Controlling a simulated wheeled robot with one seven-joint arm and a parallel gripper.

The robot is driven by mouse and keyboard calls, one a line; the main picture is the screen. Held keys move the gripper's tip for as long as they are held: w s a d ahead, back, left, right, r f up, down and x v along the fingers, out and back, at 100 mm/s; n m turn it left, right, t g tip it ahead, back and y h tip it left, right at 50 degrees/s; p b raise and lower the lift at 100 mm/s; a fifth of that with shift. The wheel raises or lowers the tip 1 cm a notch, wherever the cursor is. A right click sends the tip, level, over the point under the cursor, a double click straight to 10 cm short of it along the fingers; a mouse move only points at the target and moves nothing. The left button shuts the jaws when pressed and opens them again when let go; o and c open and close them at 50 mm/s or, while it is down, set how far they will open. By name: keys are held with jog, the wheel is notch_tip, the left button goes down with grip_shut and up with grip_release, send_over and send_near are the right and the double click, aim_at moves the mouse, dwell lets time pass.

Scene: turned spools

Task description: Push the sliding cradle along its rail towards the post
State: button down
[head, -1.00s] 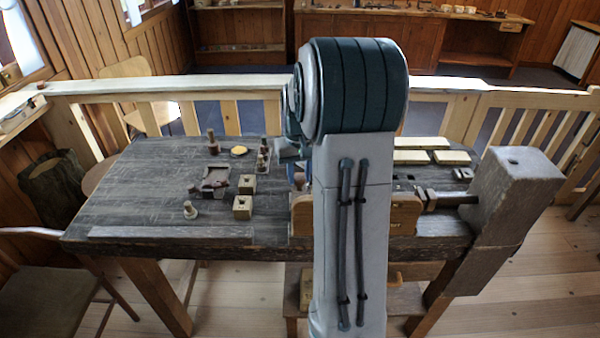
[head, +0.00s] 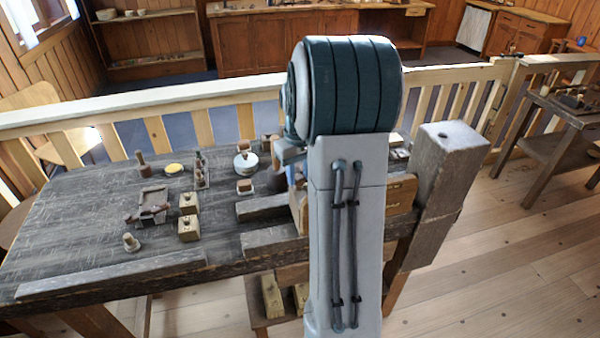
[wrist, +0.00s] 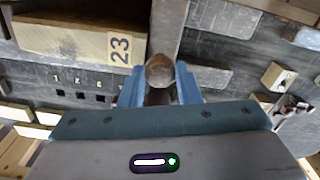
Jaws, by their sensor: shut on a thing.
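The post (head: 451,152) is the thick grey upright block at the bench's right end. The sliding cradle (head: 400,194) looks like the orange-brown wooden piece partly behind my arm; its right end is close beside the post, and I cannot tell whether they touch. In the wrist view, my gripper (wrist: 160,92) has its blue fingers shut on a round brown knob (wrist: 160,70). A grey bar (wrist: 170,25) runs up from behind the knob. How the knob joins the cradle is hidden. My arm hides the gripper and most of the rail in the head view.
The bench (head: 85,215) carries wooden blocks (head: 189,228), a dark tray (head: 153,205), a white round pot (head: 246,163) and small pegs left of my arm. A railing (head: 130,105) runs behind.

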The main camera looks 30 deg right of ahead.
jog(key=c, duration=1.1)
grip_release()
jog(key=shift+o, duration=0.2)
notch_tip(320, 180, up, 14)
jog(key=shift+b, duration=0.4)
jog(key=shift+f, duration=0.1)
